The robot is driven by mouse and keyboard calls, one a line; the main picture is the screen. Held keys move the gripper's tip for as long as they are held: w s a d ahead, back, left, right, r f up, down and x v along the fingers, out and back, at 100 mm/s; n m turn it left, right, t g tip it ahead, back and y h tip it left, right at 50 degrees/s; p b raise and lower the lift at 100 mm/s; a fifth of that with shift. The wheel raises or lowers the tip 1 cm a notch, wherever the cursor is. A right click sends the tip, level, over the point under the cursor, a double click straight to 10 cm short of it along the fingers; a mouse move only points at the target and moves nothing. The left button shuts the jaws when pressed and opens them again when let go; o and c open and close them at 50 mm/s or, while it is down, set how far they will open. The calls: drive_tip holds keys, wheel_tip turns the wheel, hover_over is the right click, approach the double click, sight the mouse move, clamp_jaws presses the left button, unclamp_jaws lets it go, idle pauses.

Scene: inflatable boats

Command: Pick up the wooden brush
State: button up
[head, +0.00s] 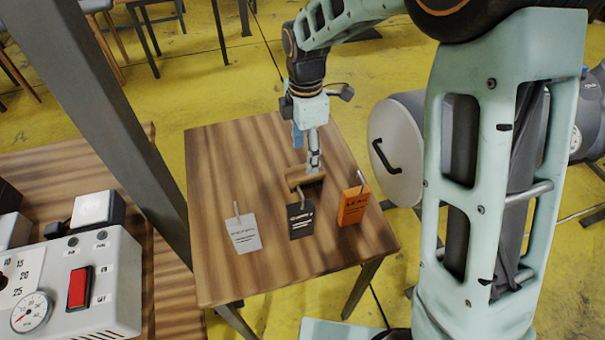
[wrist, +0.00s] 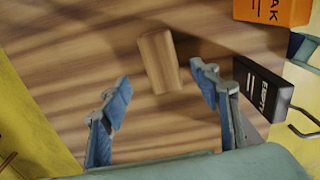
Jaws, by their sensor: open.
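The wooden brush (head: 302,177) lies on the small wooden table, near its middle, just behind the row of tags. In the wrist view the brush (wrist: 158,62) is a plain brown block lying slightly tilted, beyond the fingertips and between their lines. My gripper (head: 308,158) reaches down over the table close to the brush and partly hides it in the head view. In the wrist view my gripper (wrist: 163,95) has its two blue-padded fingers wide apart, with nothing between them. Whether the brush has bristles underneath cannot be seen.
On the table (head: 225,185) stand a white tag (head: 243,234), a black tag (head: 300,219) and an orange tag (head: 353,205), each with a metal hook. The black tag (wrist: 262,90) is close beside one finger. A control box (head: 75,285) stands at left.

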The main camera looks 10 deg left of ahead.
sight(304, 171)
drive_tip(key=shift+s+a+f, duration=0.1)
drive_tip(key=shift+s+f, duration=0.05)
drive_tip(key=shift+f, duration=3.45)
drive_tip(key=shift+c, duration=0.7)
drive_tip(key=c, duration=1.2)
wheel_tip(304, 171, up, 10)
drive_tip(key=shift+r, duration=0.1)
